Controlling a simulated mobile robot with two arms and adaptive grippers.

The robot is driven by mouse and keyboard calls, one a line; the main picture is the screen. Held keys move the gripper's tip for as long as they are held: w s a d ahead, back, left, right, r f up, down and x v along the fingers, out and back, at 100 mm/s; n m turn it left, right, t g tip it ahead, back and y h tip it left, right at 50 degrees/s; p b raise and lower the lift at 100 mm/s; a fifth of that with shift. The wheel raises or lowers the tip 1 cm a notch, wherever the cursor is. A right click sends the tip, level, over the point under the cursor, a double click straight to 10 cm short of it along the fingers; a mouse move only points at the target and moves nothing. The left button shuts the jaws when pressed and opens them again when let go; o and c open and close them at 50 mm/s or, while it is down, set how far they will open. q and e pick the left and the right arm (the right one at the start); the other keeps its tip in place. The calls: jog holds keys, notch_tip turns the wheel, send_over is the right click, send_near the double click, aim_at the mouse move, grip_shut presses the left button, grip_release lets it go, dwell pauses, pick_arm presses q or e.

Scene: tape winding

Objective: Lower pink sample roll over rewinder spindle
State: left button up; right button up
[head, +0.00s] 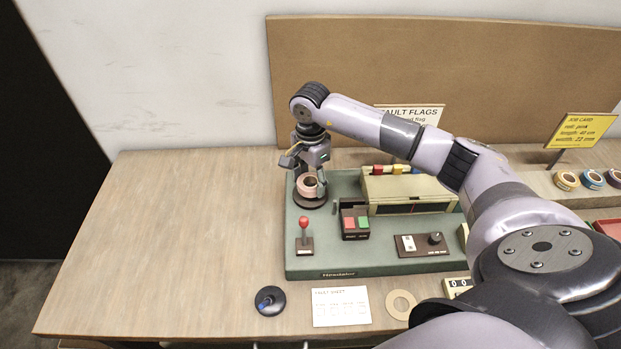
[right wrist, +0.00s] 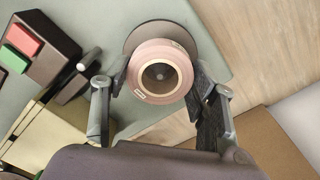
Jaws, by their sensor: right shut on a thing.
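The pink sample roll (head: 307,185) is at the left end of the green rewinder base, over the dark round platter (head: 309,201). My right gripper (head: 308,178) points down and is shut on the roll, with a finger on each side. In the right wrist view the roll (right wrist: 160,56) sits between the fingertips (right wrist: 162,82), its round hole facing the camera. A small pale spot that looks like the spindle tip (right wrist: 160,73) shows inside the hole. The dark platter (right wrist: 144,30) shows behind the roll. I cannot tell how far the roll is down the spindle. My left gripper is not in view.
A red-knobbed lever (head: 304,231), a red and green button box (head: 355,223) and a cream housing (head: 409,190) stand on the base near the roll. Coloured rolls (head: 591,179) lie at the far right. The table's left side is clear.

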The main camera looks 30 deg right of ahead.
jog(key=shift+f+b, duration=0.55)
jog(key=shift+f, duration=0.2)
jog(key=shift+f, duration=0.1)
jog(key=o, duration=1.1)
jog(key=shift+o, duration=0.7)
jog(key=shift+o, duration=1)
jog(key=shift+r+p, duration=1.8)
jog(key=shift+r, duration=1.8)
